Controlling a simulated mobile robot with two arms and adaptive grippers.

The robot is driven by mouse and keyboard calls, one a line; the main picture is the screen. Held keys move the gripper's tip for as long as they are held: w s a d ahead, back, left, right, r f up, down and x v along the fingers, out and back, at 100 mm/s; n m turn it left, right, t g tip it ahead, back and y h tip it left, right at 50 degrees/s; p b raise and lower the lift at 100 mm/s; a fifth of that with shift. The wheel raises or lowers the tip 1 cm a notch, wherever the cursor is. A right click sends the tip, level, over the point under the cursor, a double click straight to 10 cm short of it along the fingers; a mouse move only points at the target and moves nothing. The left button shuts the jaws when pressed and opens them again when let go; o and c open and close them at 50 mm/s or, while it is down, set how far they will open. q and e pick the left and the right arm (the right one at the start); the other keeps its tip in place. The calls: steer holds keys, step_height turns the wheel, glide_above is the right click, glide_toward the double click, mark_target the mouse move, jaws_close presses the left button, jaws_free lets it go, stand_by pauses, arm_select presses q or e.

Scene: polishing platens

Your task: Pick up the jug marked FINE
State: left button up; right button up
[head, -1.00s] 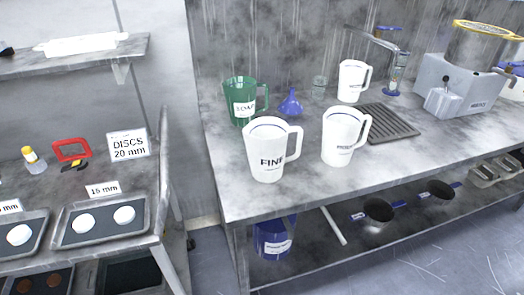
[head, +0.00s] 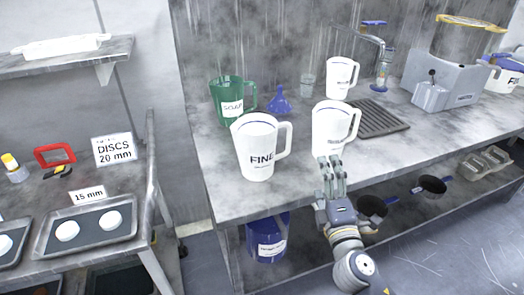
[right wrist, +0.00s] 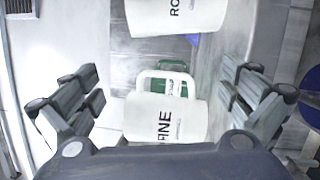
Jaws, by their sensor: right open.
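The white jug marked FINE (head: 256,152) stands upright near the bench's front edge, its handle to the right. My right gripper (head: 329,163) is open and empty, to the right of this jug and in front of a second white jug (head: 332,122), which it partly overlaps in the picture. In the right wrist view, the FINE jug (right wrist: 150,120) appears between the spread fingers (right wrist: 166,93), with its lower part hidden by the gripper body. The second jug, lettering starting "RO", shows at the top (right wrist: 175,14). My left gripper is not in view.
A green SOAP jug (head: 229,101) and a blue funnel (head: 279,101) stand behind. A third white jug (head: 340,77) is near the drain grate (head: 379,119). A grey machine (head: 440,82) is at right. Pans lie on the lower shelf. The left rack (head: 152,185) holds disc trays.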

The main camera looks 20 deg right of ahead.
mark_target(269, 159)
steer(key=w+a+r+n+t+y, duration=0.1)
steer(key=w+a+r+n+y, duration=0.1)
steer(key=a+n+y, duration=0.3)
steer(key=w+r+n+t+y, duration=0.1)
steer(key=w+r+n+y, duration=0.1)
steer(key=n, duration=0.5)
steer(key=a+f+n+g+y, duration=0.1)
steer(key=n, duration=0.3)
steer(key=w+f+n+g+y, duration=0.1)
steer(key=f+n+y, duration=0.1)
steer(key=n, duration=0.1)
steer(key=w+a+f+n+g+y, duration=0.1)
steer(key=n+g, duration=0.1)
steer(key=n, duration=0.2)
steer(key=shift+w+a+f+n+y, duration=0.2)
steer(key=shift+a+f+n+y, duration=0.1)
steer(key=shift+f+y, duration=0.1)
steer(key=shift+w+f+n+g, duration=0.2)
steer(key=shift+w+n+g, duration=0.05)
steer(key=shift+n+g, duration=0.05)
steer(key=x, duration=0.5)
steer(key=shift+w+a+p, duration=0.15)
steer(key=shift+w+p, duration=0.05)
steer(key=shift+p, duration=0.15)
steer(key=x, duration=0.5)
steer(key=shift+a, duration=0.15)
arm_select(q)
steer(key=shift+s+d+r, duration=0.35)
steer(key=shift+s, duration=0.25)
